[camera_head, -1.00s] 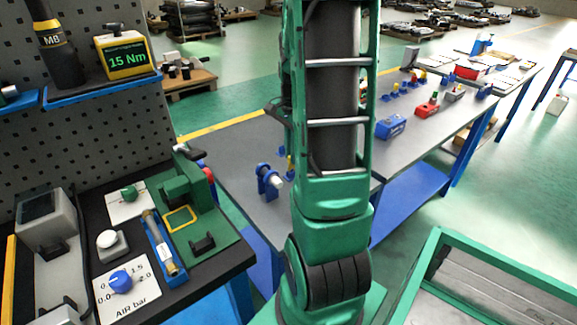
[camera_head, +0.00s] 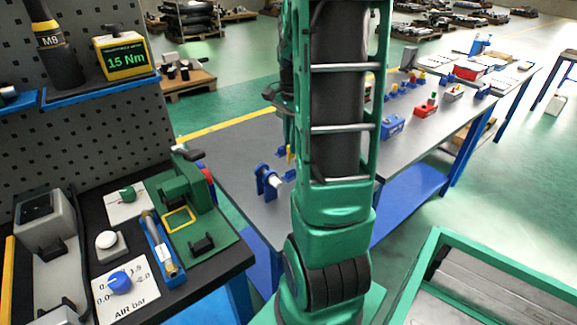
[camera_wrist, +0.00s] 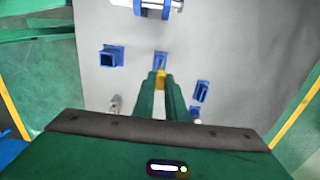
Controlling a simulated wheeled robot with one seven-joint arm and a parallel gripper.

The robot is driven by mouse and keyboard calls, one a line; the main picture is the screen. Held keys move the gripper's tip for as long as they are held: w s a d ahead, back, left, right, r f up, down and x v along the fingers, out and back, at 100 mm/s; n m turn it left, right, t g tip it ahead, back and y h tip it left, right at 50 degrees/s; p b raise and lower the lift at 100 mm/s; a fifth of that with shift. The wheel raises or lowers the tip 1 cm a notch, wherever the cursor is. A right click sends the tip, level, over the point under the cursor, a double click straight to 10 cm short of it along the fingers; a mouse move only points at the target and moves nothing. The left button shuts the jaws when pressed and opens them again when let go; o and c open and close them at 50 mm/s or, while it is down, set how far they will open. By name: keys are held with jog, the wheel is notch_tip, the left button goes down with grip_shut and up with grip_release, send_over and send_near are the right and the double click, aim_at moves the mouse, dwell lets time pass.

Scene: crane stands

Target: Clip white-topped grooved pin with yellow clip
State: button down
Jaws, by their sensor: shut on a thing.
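My gripper (camera_wrist: 160,92) is shut on a small yellow clip (camera_wrist: 160,79), whose tip shows between the green fingertips in the wrist view. The clip also shows in the head view (camera_head: 290,153), above the grey table, beside my arm. A white-ended pin (camera_wrist: 152,4) lies across a blue stand (camera_wrist: 166,13) at the top edge of the wrist view, ahead of and apart from the clip. In the head view the pin's white end (camera_head: 276,182) points right from the stand (camera_head: 262,174). Its groove is too small to make out. My arm hides most of my gripper in the head view.
On the grey tabletop (camera_wrist: 228,45), a small blue holder (camera_wrist: 160,58) is just beyond the clip. A square blue socket (camera_wrist: 111,56) is to the left and a slotted blue block (camera_wrist: 201,92) to the right. A dark bench (camera_head: 225,260) with fixtures is at left.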

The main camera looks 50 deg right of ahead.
jog(key=shift+r, duration=0.1)
jog(key=w+a+r, duration=0.3)
jog(key=a+r, duration=0.7)
jog(key=r, duration=0.1)
jog(key=shift+w+a, duration=0.15)
jog(key=shift+a, duration=0.1)
jog(key=shift+f, duration=2.05)
jog(key=shift+f, duration=0.1)
jog(key=shift+f, duration=0.8)
jog(key=shift+f, duration=1.75)
